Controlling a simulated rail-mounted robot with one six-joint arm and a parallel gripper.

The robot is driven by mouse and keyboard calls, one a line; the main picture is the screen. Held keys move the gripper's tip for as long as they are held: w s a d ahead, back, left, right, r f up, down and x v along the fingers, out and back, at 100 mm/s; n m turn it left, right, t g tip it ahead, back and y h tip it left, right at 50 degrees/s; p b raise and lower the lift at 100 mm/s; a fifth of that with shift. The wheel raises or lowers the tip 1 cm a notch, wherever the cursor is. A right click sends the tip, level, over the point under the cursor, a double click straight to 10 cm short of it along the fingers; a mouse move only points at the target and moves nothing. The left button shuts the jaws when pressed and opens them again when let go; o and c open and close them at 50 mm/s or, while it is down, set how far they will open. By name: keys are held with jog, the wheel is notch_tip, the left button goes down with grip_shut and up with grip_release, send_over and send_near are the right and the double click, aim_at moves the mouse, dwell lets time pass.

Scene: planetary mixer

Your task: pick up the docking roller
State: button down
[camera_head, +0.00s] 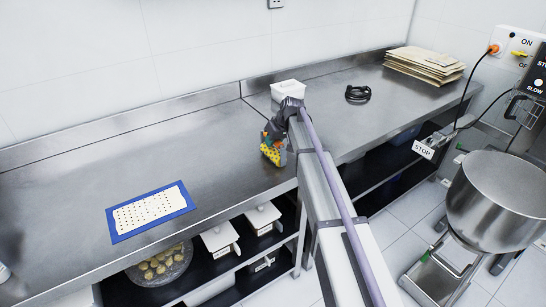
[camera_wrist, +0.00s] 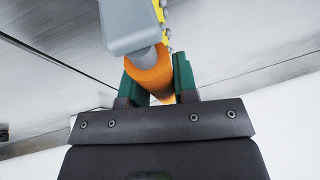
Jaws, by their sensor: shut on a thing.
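The docking roller (camera_head: 271,154) has a yellow studded drum. In the head view it is near the front edge of the steel counter, at the end of my arm. In the wrist view its orange handle (camera_wrist: 152,70) is between the two green fingers of my gripper (camera_wrist: 158,77). My gripper is shut on that handle. A grey part and a strip of the yellow drum show beyond it. My gripper (camera_head: 276,134) partly hides the roller in the head view. I cannot tell whether the drum touches the counter.
A blue-edged mat (camera_head: 118,223) with pricked dough lies on the counter at left. A white tub (camera_head: 289,89) stands behind my gripper, with a coiled black cable (camera_head: 358,93) to its right.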

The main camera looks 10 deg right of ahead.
jog(key=shift+r, duration=0.1)
notch_tip(320, 180, up, 10)
jog(key=p, duration=1)
jog(key=shift+r, duration=0.1)
jog(key=shift+f, duration=0.2)
jog(key=c, duration=1.4)
grip_release()
jog(key=c, duration=0.3)
